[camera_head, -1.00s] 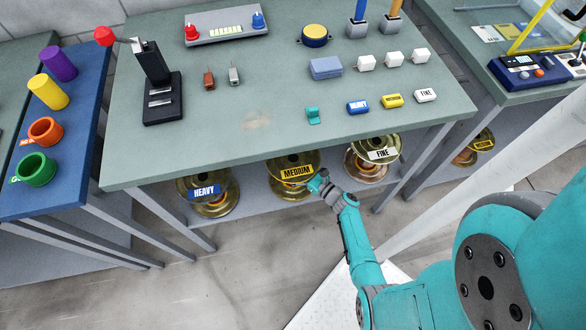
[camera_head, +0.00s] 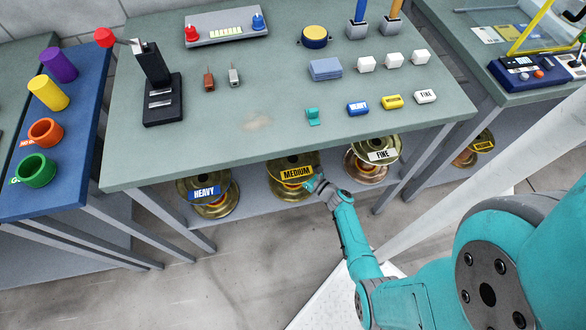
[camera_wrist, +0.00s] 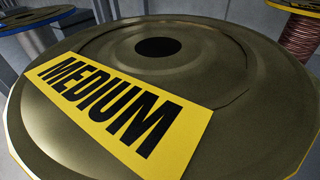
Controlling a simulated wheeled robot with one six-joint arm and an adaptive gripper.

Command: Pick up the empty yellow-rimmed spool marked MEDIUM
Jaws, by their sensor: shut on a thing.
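A spool with a brass-coloured flange and a yellow MEDIUM label (camera_head: 295,161) stands on the lower shelf of the middle bench, between two other spools. My gripper (camera_head: 314,185) is at its front right rim and is shut on it. In the wrist view the upper flange of the MEDIUM spool (camera_wrist: 215,75) fills most of the picture, with a dark centre hole. The fingers do not show there. The core is mostly hidden, so I cannot tell whether it is bare.
The HEAVY spool (camera_head: 222,205) stands to the left and the FINE spool (camera_head: 366,167) to the right. Another MEDIUM-labelled spool (camera_head: 482,141) sits under the right bench. The green benchtop (camera_head: 240,140) overhangs the shelf. The floor in front (camera_head: 240,270) is clear.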

